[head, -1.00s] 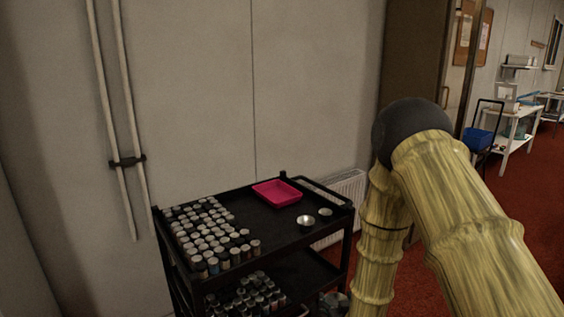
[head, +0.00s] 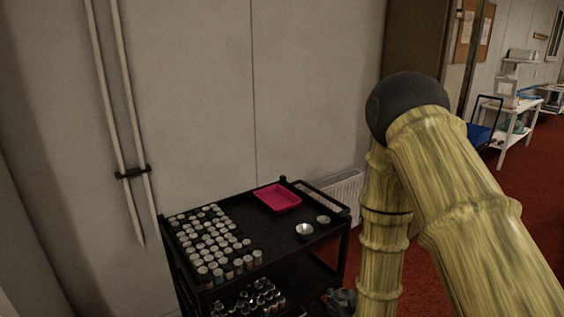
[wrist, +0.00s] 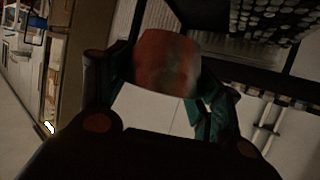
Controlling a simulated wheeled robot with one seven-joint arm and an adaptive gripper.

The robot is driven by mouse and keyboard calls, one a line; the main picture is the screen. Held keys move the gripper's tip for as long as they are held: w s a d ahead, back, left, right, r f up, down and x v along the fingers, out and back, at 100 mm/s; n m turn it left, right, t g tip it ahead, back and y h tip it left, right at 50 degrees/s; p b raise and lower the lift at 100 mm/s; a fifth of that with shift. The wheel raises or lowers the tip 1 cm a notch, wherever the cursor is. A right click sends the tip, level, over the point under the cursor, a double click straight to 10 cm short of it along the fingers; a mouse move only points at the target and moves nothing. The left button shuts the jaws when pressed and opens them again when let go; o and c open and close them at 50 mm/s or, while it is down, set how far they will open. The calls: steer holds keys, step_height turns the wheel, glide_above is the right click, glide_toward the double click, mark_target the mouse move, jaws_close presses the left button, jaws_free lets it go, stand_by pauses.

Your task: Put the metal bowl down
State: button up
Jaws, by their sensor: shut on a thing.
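My gripper (wrist: 163,82) shows in the wrist view, its teal fingers closed on either side of a shiny, rounded thing. This looks like the metal bowl (wrist: 168,60), with blurred red-brown and grey on its surface. In the head view, my arm covers the area to the right of the cart, and I cannot make out the held bowl there. Two other small metal bowls stand on the black cart's top: a larger one (head: 304,230) and a smaller one (head: 323,219).
The black cart (head: 262,217) holds several rows of jars (head: 212,240) at its left and a pink tray (head: 277,198) at the back. Its top has bare room around the two bowls. A wall stands behind, with a radiator (head: 345,188) beside the cart.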

steer(key=shift+s+r+p, duration=0.25)
steer(key=shift+r, duration=0.25)
steer(key=shift+s+r+p, duration=0.2)
steer(key=shift+r+p, duration=0.05)
steer(key=shift+r, duration=0.2)
steer(key=s+f, duration=0.6)
steer(key=f, duration=0.1)
steer(key=shift+f, duration=0.35)
steer(key=shift+s, duration=0.1)
steer(key=shift+d, duration=0.15)
